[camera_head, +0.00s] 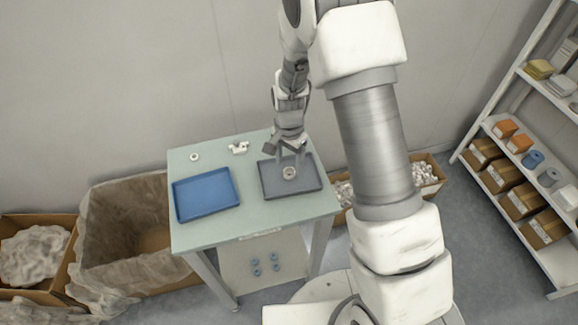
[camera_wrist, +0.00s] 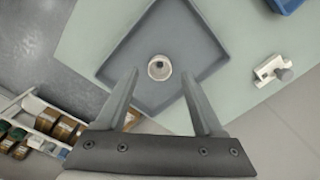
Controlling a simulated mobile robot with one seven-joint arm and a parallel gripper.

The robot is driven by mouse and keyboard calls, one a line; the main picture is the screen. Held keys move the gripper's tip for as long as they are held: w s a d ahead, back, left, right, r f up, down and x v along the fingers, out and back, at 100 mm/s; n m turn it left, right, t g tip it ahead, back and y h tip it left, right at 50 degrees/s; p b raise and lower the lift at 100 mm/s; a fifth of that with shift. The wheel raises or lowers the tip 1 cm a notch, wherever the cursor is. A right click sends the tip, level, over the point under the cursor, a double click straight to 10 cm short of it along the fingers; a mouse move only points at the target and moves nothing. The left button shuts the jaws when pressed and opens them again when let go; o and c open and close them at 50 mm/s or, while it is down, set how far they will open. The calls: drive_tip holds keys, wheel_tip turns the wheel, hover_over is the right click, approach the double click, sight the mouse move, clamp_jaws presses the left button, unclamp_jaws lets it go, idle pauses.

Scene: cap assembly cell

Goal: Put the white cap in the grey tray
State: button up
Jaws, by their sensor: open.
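A white cap (camera_head: 289,173), round with a darker centre, lies in the grey tray (camera_head: 308,184) on the right side of the table. The wrist view shows the cap (camera_wrist: 159,68) resting on the floor of the tray (camera_wrist: 115,68), near its middle. My gripper (camera_head: 290,162) is above the tray and points down. In the wrist view its fingers (camera_wrist: 160,76) are spread, with the cap seen just beyond and between the tips. The fingers look apart from the cap, and nothing is held.
A blue tray (camera_head: 206,194) lies on the table's left. A small white round piece (camera_head: 194,156) and a white fixture (camera_head: 239,148) stand along the back. Cardboard boxes (camera_head: 128,235) flank the table. A shelf (camera_head: 527,150) stands at right.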

wheel_tip(320, 180, up, 10)
wheel_tip(320, 180, up, 14)
drive_tip(key=r+n+t, duration=0.1)
drive_tip(key=n+t, duration=0.1)
drive_tip(key=n, duration=0.2)
hover_over(289, 172)
drive_tip(key=s+d, duration=0.5)
drive_tip(key=s, duration=0.3)
drive_tip(key=s+d+r+n+t, duration=0.1)
drive_tip(key=s+d+r+n, duration=0.1)
drive_tip(key=s, duration=0.4)
drive_tip(key=s+d+r+n+t, duration=0.2)
drive_tip(key=s+r, duration=0.1)
drive_tip(key=s, duration=0.4)
drive_tip(key=shift+s+d+r+t, duration=0.2)
drive_tip(key=shift+d+r+t, duration=0.05)
drive_tip(key=shift+r+t, duration=0.05)
drive_tip(key=c, duration=0.3)
drive_tip(key=shift+a, duration=0.1)
drive_tip(key=shift+a+n, duration=0.1)
drive_tip(key=shift+n, duration=0.2)
